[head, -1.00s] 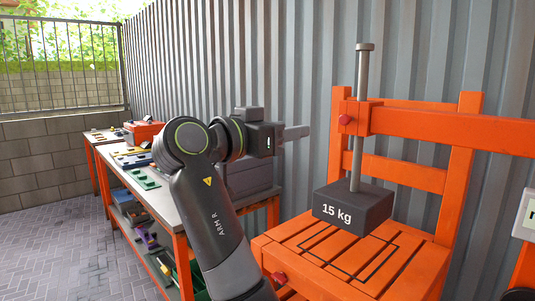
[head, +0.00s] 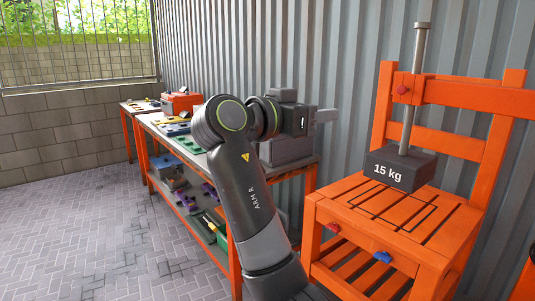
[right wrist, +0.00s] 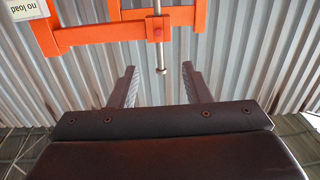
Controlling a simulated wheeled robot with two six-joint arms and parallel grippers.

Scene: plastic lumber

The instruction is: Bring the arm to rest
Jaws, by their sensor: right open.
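My right arm rises from the bottom of the head view and bends at its elbow. My right gripper (head: 325,116) points to the right in front of the corrugated wall, left of the orange press frame. In the right wrist view its two fingers (right wrist: 157,85) stand wide apart with nothing between them. My left gripper is not in view.
An orange press stand (head: 390,225) holds a dark 15 kg weight (head: 400,167) on a vertical rod, right of my arm. A workbench (head: 195,150) with several coloured boards and a grey machine stands behind my arm. Paved floor (head: 80,220) is open at left.

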